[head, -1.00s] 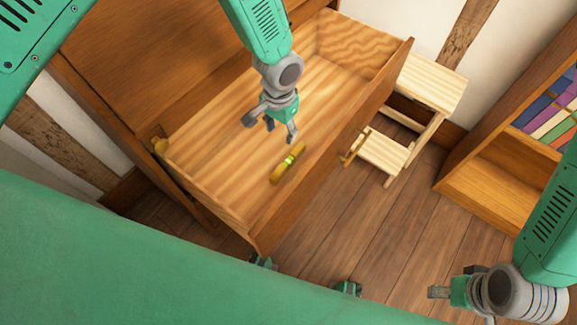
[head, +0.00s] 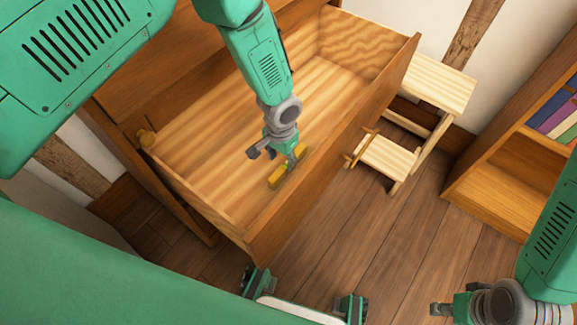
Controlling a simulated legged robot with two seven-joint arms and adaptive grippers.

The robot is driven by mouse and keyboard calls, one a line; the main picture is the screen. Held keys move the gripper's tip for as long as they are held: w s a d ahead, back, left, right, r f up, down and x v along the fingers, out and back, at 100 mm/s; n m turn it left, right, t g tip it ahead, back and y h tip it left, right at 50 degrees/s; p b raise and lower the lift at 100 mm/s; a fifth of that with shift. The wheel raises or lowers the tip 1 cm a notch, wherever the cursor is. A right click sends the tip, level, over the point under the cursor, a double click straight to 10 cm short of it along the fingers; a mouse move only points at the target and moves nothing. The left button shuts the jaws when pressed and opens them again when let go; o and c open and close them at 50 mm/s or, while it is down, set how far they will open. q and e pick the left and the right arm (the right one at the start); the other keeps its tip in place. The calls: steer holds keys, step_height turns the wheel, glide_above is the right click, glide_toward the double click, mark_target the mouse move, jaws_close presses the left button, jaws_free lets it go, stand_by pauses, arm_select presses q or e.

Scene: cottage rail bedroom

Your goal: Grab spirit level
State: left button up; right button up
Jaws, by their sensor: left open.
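The yellow spirit level (head: 275,181) lies on the floor of the open wooden drawer (head: 215,150), near its front wall. My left gripper (head: 276,165) reaches down into the drawer right over the level. Its fingers are open, and one of them covers part of the level's middle. I cannot tell whether they touch it. My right gripper (head: 442,309) is at the lower right, well outside the drawer and away from the level. Its fingers are small and partly seen, so their opening is unclear.
A pale wooden step stool (head: 432,88) stands on the floor right of the drawer. A bookshelf (head: 500,180) with several books is at the right edge. The drawer's front wall (head: 335,150) rises beside my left gripper. The rest of the drawer is empty.

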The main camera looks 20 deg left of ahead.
mark_target(283, 168)
arm_select(q)
steer(key=f, duration=0.1)
steer(key=f+b, duration=0.1)
steer(key=f, duration=0.1)
steer(key=f+b, duration=0.1)
steer(key=f, duration=0.1)
steer(key=shift+s+d+f, duration=0.2)
steer(key=shift+s, duration=0.1)
steer(key=shift+r, duration=0.1)
steer(key=shift+c, duration=0.4)
jaws_close()
